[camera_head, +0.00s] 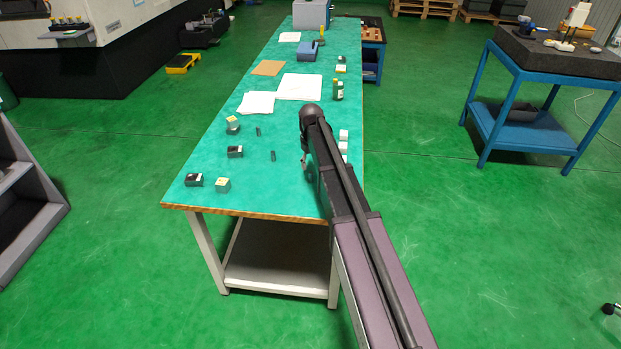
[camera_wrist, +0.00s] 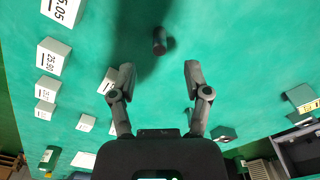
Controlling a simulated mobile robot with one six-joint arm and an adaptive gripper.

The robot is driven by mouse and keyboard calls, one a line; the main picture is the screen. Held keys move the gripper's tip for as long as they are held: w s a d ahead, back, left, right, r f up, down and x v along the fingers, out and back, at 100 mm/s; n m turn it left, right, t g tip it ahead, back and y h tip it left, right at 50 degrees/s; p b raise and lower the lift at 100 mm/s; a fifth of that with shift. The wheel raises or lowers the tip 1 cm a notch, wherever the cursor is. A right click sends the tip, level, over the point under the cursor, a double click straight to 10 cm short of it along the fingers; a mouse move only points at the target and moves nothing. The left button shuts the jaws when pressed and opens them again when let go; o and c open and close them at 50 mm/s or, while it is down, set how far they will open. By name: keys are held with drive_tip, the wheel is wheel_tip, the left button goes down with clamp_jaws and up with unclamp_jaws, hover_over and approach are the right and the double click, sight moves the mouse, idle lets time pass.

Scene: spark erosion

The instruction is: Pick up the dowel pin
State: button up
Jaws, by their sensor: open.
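The dowel pin appears to be the small dark cylinder (camera_wrist: 160,41) on the green table top in the wrist view. It is ahead of my fingertips, in line with the gap between them, and not touching them. A dark shadow lies beside it. In the head view two small dark pieces lie on the table, a nearer one (camera_head: 273,156) and a farther one (camera_head: 257,132); I cannot tell which is the one in the wrist view. My gripper (camera_wrist: 158,78) is open and empty, its two fingers spread. In the head view my arm mostly hides it.
Number-labelled blocks (camera_wrist: 54,57) line the left of the wrist view. In the head view, dark and pale blocks (camera_head: 222,184) stand on the table's left, and white blocks (camera_head: 343,147) near its right edge. Papers (camera_head: 299,87) lie farther back. Table around the pin is clear.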

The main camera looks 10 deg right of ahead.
sight(311, 172)
drive_tip(key=shift+f+b, duration=2.45)
drive_tip(key=shift+f, duration=0.1)
clamp_jaws()
